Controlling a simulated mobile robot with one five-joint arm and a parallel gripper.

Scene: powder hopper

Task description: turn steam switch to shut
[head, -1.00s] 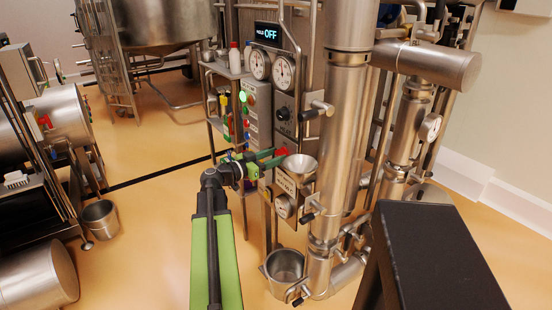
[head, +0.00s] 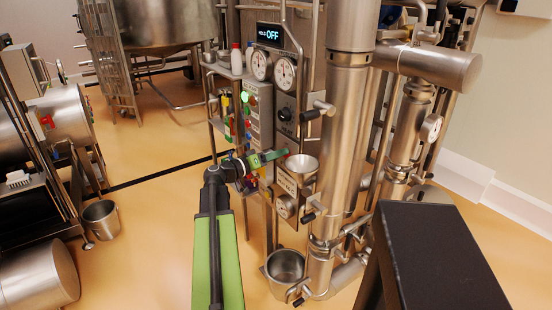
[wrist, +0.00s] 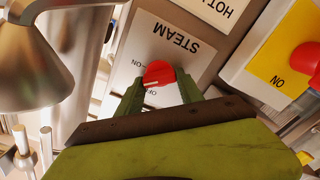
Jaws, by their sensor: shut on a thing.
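The steam switch is a red round knob (wrist: 158,73) on a pale plate lettered STEAM (wrist: 165,35), upside down in the wrist view. ON and partly hidden OFF lettering sits beside the knob, and a short pale mark shows on its lower left. My gripper (wrist: 158,88) is shut on the knob, one green finger on each side. The fingers hide part of the plate. In the head view my gripper (head: 284,153) reaches the panel left of a metal funnel; the knob is largely hidden there.
The metal funnel (head: 300,166) is close on the right and also fills the wrist view's upper left (wrist: 50,60). A yellow plate with another red knob (wrist: 305,62) is at the right. A steel pipe column (head: 345,140) stands right of the panel.

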